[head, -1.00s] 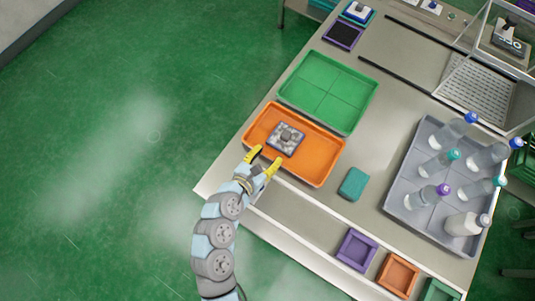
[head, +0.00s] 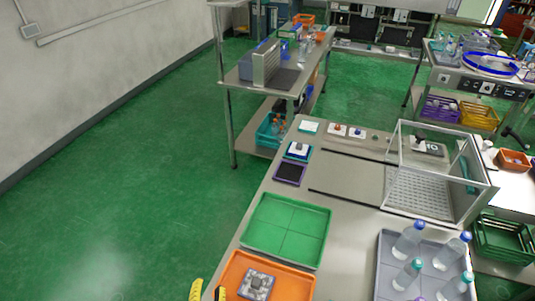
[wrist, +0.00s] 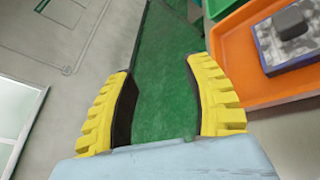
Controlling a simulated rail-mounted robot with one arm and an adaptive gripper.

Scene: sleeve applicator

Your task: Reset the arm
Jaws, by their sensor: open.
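My gripper (wrist: 166,105) is open, with nothing between its yellow fingers in the wrist view. In the head view only the tips of my gripper (head: 207,292) show at the bottom edge, just left of the orange tray (head: 298,281). The rest of my arm is out of that view. A grey block with a dark raised top (head: 257,284) lies in the orange tray. The tray's edge (wrist: 240,72) and the block (wrist: 292,40) also show at the right of the wrist view, apart from my fingers.
An empty green tray (head: 286,232) lies behind the orange one. A grey tray (head: 385,268) with several bottles stands at the right. A clear-walled box (head: 436,160) stands at the bench's far right. The green floor (head: 120,195) left of the bench is clear.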

